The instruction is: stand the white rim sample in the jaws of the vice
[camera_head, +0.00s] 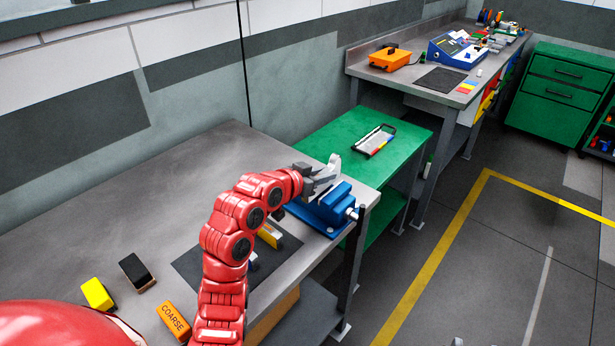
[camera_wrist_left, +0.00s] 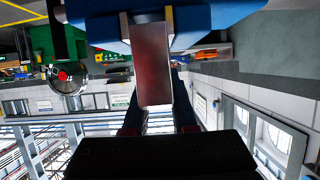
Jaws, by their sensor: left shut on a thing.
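The blue vice (camera_head: 331,207) stands at the right end of the near grey bench. My left gripper (camera_head: 322,180) is right over the vice, shut on the rim sample (camera_head: 334,163), which shows as a small pale piece.
On the near bench are a yellow block (camera_head: 97,294), a black-topped block (camera_head: 137,271), an orange block marked COARSE (camera_head: 172,319) and a dark mat (camera_head: 205,265). A green table (camera_head: 340,132) with a tray (camera_head: 375,140) stands beyond. The bench's back left is clear.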

